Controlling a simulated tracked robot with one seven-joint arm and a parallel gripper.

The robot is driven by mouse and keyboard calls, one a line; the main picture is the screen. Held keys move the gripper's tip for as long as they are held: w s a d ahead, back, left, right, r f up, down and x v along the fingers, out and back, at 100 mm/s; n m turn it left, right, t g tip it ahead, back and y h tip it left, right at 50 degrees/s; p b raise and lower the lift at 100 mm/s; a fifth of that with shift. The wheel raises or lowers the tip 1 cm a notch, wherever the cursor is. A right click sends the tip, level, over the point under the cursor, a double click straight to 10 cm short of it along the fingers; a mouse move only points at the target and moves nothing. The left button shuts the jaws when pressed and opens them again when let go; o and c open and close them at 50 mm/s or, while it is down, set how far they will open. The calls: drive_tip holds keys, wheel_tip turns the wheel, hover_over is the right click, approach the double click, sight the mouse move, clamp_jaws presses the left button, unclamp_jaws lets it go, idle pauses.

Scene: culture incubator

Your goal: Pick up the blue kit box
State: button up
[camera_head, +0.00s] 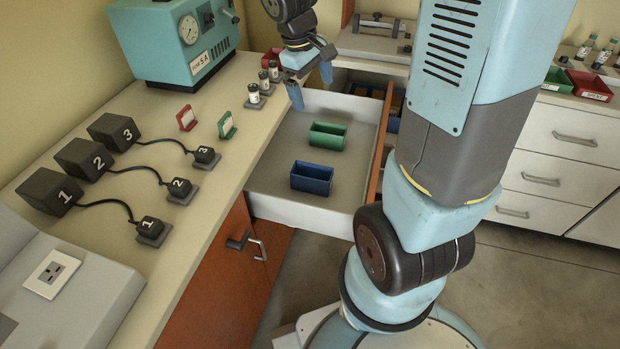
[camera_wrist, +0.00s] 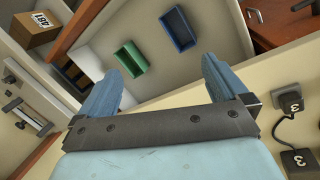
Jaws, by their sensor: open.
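The blue kit box (camera_head: 311,178) is a small open-topped box lying in the open drawer (camera_head: 272,165), near the drawer's front end in the head view. It also shows in the wrist view (camera_wrist: 177,29), at the top beyond my fingers. A green box of the same shape (camera_head: 327,135) sits behind it, with a gap between them; it shows in the wrist view too (camera_wrist: 130,57). My gripper (camera_head: 312,88) is open and empty, above the far end of the drawer. In the wrist view its blue fingers (camera_wrist: 166,88) stand wide apart, clear of both boxes.
The counter left of the drawer bears black numbered blocks with cables (camera_head: 84,158), small red (camera_head: 186,118) and green tags, and several vials (camera_head: 254,93). A teal incubator (camera_head: 173,42) stands behind. The drawer's raised walls surround the boxes, with bare floor around them.

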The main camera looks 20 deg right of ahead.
drive_tip(key=w+a+f+n+g, duration=0.15)
drive_tip(key=w+f, duration=0.25)
drive_tip(key=f, duration=0.5)
drive_tip(key=n+g+h, duration=0.1)
drive_tip(key=n+g, duration=0.1)
drive_tip(key=n, duration=0.2)
hover_over(312, 173)
drive_tip(key=a, duration=0.5)
wheel_tip(312, 173, down, 10)
drive_tip(key=shift+m, duration=0.25)
drive_tip(key=x, duration=0.9)
drive_tip(key=w+x, duration=0.1)
drive_tip(key=x, duration=0.4)
drive_tip(key=shift+a+f, duration=0.2)
drive_tip(key=shift+f, duration=0.1)
drive_tip(key=shift+f+t, duration=0.25)
drive_tip(key=c, duration=1.1)
drive_tip(key=shift+r, duration=0.1)
